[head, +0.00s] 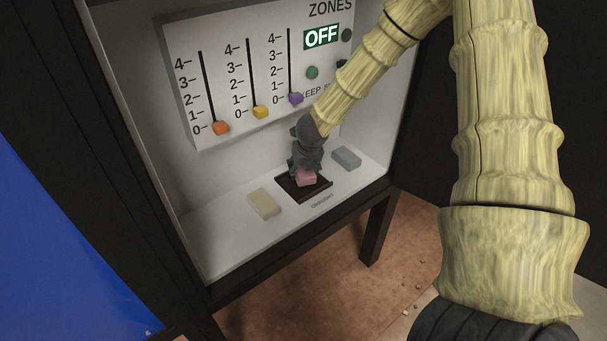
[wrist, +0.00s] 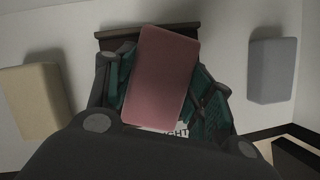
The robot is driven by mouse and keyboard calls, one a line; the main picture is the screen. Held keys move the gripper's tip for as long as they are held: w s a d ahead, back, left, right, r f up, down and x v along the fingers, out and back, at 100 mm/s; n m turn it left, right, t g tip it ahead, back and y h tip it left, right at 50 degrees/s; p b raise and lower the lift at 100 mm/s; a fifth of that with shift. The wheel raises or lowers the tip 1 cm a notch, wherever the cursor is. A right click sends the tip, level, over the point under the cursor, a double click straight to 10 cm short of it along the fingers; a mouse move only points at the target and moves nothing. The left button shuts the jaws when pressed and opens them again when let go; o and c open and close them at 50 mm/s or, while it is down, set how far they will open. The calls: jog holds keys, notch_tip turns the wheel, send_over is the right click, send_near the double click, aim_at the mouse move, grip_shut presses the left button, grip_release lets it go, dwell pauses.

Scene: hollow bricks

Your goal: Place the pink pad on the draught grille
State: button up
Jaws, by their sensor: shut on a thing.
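The pink pad (head: 307,178) is held between the fingers of my gripper (head: 306,168), over the dark draught grille (head: 322,189) on the white shelf. I cannot tell whether the pad touches the grille or is just above it. In the wrist view the pink pad (wrist: 161,78) lies slightly tilted between the dark green finger pads of my gripper (wrist: 165,90). Behind it the brown edge of the draught grille (wrist: 112,36) shows; the pad and fingers hide most of the grille.
A cream pad (head: 264,203) lies left of the grille and a grey pad (head: 346,158) right of it, both on the shelf. A panel (head: 185,85) with three sliders, all at 0, and a sign (head: 321,37) reading OFF stands behind. The shelf's front is free.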

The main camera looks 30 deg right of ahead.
jog(key=shift+f, duration=1.35)
jog(key=shift+f, duration=0.15)
jog(key=o, duration=0.9)
jog(key=shift+o, duration=0.2)
jog(key=shift+r, duration=0.3)
jog(key=shift+p+v, duration=0.65)
jog(key=shift+v, duration=5.2)
